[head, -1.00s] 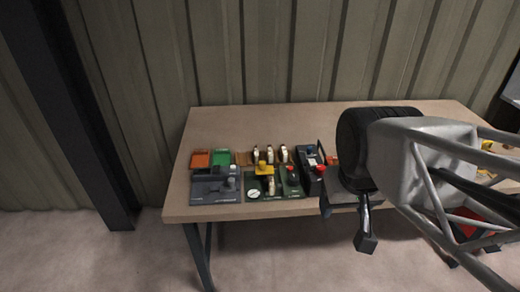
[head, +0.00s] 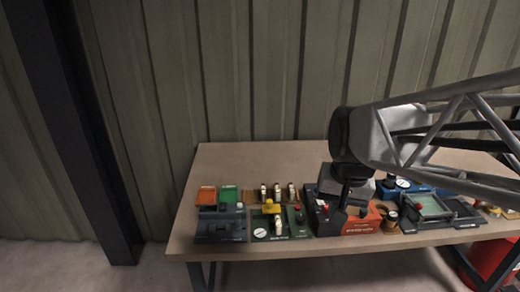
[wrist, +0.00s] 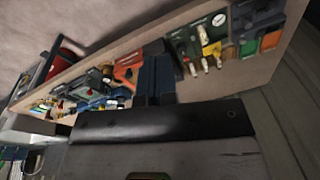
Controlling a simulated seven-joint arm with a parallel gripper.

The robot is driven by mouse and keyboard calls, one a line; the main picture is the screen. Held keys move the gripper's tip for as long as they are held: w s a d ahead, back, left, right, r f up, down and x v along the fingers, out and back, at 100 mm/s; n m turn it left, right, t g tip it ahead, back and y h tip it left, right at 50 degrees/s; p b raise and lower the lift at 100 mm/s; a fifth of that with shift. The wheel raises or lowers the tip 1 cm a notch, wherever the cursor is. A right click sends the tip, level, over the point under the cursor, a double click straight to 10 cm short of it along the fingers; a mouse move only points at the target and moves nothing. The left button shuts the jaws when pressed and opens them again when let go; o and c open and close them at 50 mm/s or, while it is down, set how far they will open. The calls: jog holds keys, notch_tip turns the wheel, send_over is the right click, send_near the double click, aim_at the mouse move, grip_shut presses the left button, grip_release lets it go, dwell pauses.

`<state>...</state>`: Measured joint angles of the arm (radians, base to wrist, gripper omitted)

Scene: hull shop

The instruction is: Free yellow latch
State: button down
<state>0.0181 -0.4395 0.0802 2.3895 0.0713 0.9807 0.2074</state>
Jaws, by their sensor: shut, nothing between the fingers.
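The yellow latch (head: 271,207) is a small yellow block on a dark green panel (head: 262,232), left of centre on the bench in the head view. In the wrist view the yellow piece (wrist: 211,48) shows small at the upper right, among pale pegs. My gripper (head: 343,208) is right of the latch in the head view, above or in front of an orange-red box. In the wrist view its two dark fingers (wrist: 156,78) are together with nothing between them. The gripper is apart from the latch. How the latch is fastened is too small to tell.
The orange-red box (head: 360,222) is by my gripper. Pale pegs (head: 277,192) stand behind the latch, and a red knob (head: 299,207) is to its right. Orange (head: 206,195) and green (head: 228,194) trays lie left. The bench's back strip (head: 265,155) is clear.

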jog(key=w+f+m+g+y, duration=0.1)
jog(key=w+f+m, duration=0.2)
jog(key=w, duration=0.8)
jog(key=w+a+f+m+g+y, duration=0.1)
jog(key=w+f+m, duration=0.2)
jog(key=w, duration=0.8)
jog(key=w+f+m+g+y, duration=0.1)
jog(key=w+f+m, duration=0.2)
jog(key=w, duration=0.8)
notch_tip(320, 180, down, 3)
jog(key=shift+w+a+r+m, duration=0.15)
jog(key=shift+w+r+m, duration=0.05)
jog(key=shift+w+m, duration=0.1)
jog(key=shift+f, duration=0.1)
send_near(277, 205)
jog(key=f, duration=0.4)
jog(key=shift+w+d+f, duration=0.2)
jog(key=shift+w+f, duration=0.05)
jog(key=shift+f, duration=0.05)
jog(key=shift+s+a, duration=0.2)
jog(key=shift+a, duration=0.3)
jog(key=shift+s+a, duration=0.25)
jog(key=shift+a, duration=0.25)
jog(key=shift+s+a, duration=0.4)
jog(key=shift+a, duration=0.4)
